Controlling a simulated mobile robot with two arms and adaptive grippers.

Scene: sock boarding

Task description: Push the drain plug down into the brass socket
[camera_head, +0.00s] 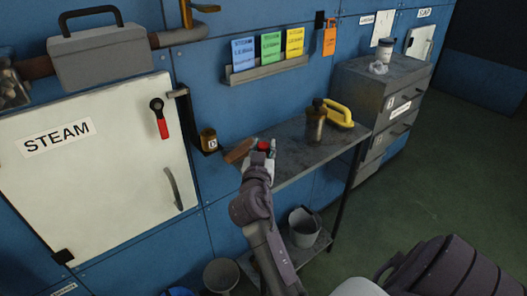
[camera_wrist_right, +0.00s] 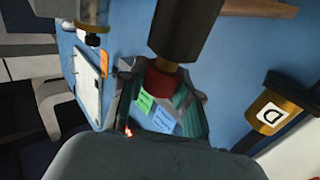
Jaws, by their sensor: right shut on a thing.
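My right gripper (camera_head: 263,152) is shut on the red grip (camera_head: 264,146) of a plug-like thing, which I take for the drain plug. The right wrist view shows this red grip (camera_wrist_right: 160,82) between the fingers, joined to a dark cylinder (camera_wrist_right: 185,28); the cylinder's far end is cut off. The brass socket (camera_head: 208,138), labelled D, is on the wall to the left of the gripper. It also shows in the right wrist view (camera_wrist_right: 262,104), apart from the held thing. My left gripper is not in view.
A grey bench (camera_head: 293,152) stands against the blue wall, with a brown block (camera_head: 238,151), a brown bottle (camera_head: 316,122) and a yellow-handled thing (camera_head: 340,115). A white STEAM door (camera_head: 90,185) is at left. Below are a bucket (camera_head: 304,229) and another container (camera_head: 221,275).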

